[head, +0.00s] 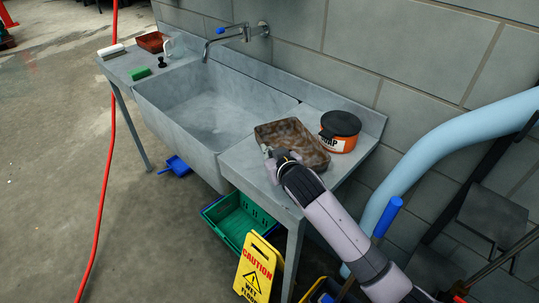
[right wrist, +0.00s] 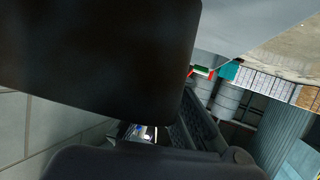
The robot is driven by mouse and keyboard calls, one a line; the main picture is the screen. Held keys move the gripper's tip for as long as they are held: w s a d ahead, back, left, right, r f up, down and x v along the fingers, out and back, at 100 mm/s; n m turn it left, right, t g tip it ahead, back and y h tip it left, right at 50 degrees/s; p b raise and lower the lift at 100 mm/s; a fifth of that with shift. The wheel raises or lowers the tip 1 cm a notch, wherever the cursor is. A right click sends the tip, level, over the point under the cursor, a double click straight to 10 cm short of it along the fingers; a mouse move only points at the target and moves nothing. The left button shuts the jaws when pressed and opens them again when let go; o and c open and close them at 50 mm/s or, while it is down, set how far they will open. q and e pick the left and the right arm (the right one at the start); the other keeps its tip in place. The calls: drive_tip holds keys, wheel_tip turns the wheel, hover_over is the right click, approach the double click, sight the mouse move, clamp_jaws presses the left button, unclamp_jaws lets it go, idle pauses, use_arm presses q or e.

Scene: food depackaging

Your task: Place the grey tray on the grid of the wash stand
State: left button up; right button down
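A tray (head: 290,140) with mottled brown, stained walls, not plain grey, is at the right side of the wash stand (head: 245,160). I cannot tell whether it rests on the top or is just above it. My right gripper (head: 270,158) is at the tray's near left edge, touching or very close. Its fingers are small and partly hidden, so their closure is unclear. In the right wrist view a large dark slab (right wrist: 95,55), probably the tray, fills the upper left. No grid can be made out on the stand. My left gripper is out of view.
An orange soap tub (head: 340,130) with a black lid stands right behind the tray. The basin (head: 215,112) and faucet (head: 240,33) are left of it. A reddish tray (head: 152,41) and a green sponge (head: 140,73) lie at the far left end. A yellow caution sign (head: 258,270) stands below.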

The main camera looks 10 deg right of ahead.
drive_tip(key=shift+f, duration=0.45)
drive_tip(key=shift+f, duration=0.1)
drive_tip(key=c, duration=2.3)
unclamp_jaws()
drive_tip(key=shift+f, duration=0.1)
drive_tip(key=o, duration=0.5)
